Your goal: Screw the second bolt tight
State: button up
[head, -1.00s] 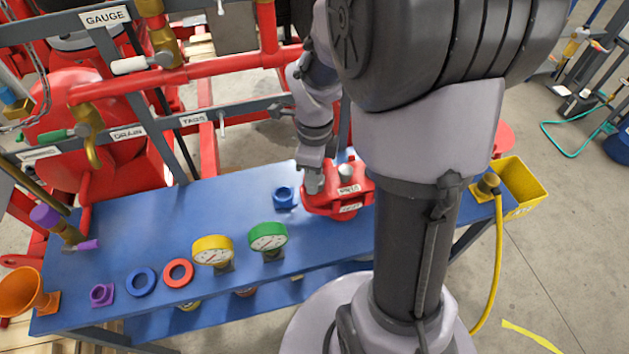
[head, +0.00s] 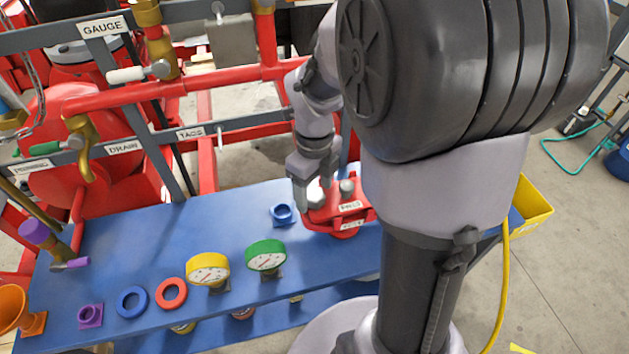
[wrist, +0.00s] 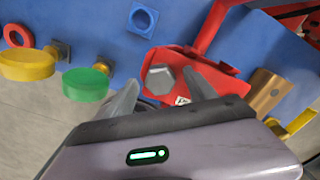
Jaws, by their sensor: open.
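The red flanged part (head: 347,213) with white labels sits on the blue bench. A grey bolt (head: 347,188) stands upright on its right side. A second grey bolt (head: 315,189) is on its left side, partly hidden by my gripper (head: 306,199). In the wrist view my gripper (wrist: 160,82) is open, its fingers on either side of a grey hex bolt head (wrist: 160,78). I cannot tell whether the fingers touch it. The red part also shows there (wrist: 185,60), and the right finger covers some of it.
On the blue bench (head: 170,235) stand a blue socket block (head: 282,214), a green gauge (head: 266,255) and a yellow gauge (head: 208,269). Red pipework (head: 180,83) runs behind. A yellow bin (head: 536,210) is at the right end. The bench's left middle is clear.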

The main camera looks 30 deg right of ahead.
notch_tip(320, 180, up, 17)
jog(key=p, duration=0.6)
jog(key=shift+r, duration=0.15)
jog(key=s+a+f+n+t+b, duration=0.1)
jog(key=s+a+n, duration=0.3)
jog(key=n, duration=0.5)
jog(key=s+a+n+t+y+b, duration=0.1)
jog(key=s+a+n+t+b, duration=0.1)
jog(key=a+n, duration=0.3)
jog(key=s+a+f+n+t+y+b, duration=0.1)
jog(key=s+a+n, duration=0.4)
jog(key=n, duration=0.8)
jog(key=shift+s+a+f+n+t+b, duration=0.15)
jog(key=shift+s+f+n+t+b, duration=0.2)
jog(key=shift+t, duration=0.55)
